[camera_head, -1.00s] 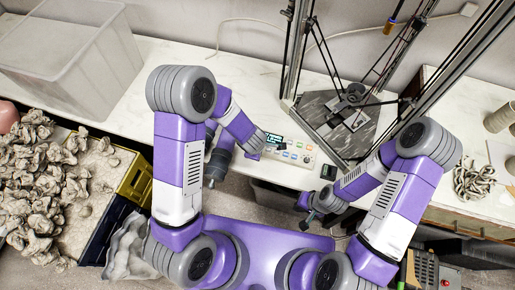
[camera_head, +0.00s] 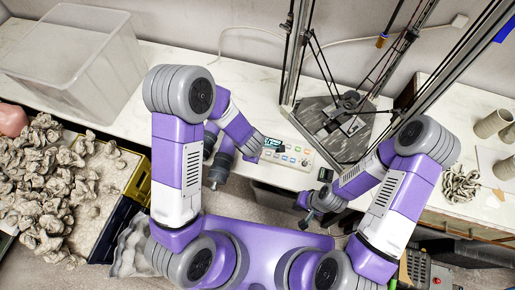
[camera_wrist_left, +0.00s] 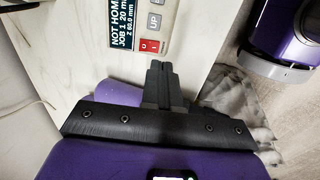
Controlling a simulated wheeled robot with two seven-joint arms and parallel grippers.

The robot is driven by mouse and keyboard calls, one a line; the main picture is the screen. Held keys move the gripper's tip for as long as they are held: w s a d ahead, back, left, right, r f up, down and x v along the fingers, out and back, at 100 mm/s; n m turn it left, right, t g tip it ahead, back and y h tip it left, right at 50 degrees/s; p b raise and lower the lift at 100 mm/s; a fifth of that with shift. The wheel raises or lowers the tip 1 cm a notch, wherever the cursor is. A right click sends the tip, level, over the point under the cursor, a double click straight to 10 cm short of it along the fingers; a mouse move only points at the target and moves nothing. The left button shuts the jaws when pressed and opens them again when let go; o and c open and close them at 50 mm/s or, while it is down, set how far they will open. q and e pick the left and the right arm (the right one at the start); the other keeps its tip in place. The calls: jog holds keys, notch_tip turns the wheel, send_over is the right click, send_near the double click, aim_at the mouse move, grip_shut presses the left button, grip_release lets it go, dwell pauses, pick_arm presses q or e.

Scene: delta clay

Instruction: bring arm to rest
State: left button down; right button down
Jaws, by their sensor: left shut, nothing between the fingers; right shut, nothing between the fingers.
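My left arm comes in from the left and folds back on itself. Its gripper (camera_head: 213,184) points down in front of the bench, left of the control panel. In the left wrist view the left gripper's fingers (camera_wrist_left: 160,72) are together, with nothing between them. My right arm comes in from the right, bent at the elbow. Its small dark gripper (camera_head: 307,221) is shut and apart from other things, over the gap in front of the bench. Neither gripper holds anything.
The control panel (camera_head: 288,152) with screen and buttons lies on the white bench (camera_head: 262,95); its red button (camera_wrist_left: 152,46) shows in the wrist view. A delta machine's plate (camera_head: 338,128) stands behind. A clear bin (camera_head: 75,60), clay lumps (camera_head: 45,165) and clay coils (camera_head: 461,184) flank it.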

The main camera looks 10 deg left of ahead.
pick_arm(q)
jog(key=p+v, duration=0.3)
jog(key=v, duration=0.5)
jog(key=shift+s, duration=0.4)
jog(key=s+f+m+g+h+b, duration=0.2)
jog(key=s+f+m+g+h, duration=0.1)
jog(key=s+f+m, duration=0.8)
notch_tip(320, 180, down, 4)
jog(key=m, duration=0.3)
jog(key=shift+a+h, duration=0.3)
jog(key=shift+a, duration=0.05)
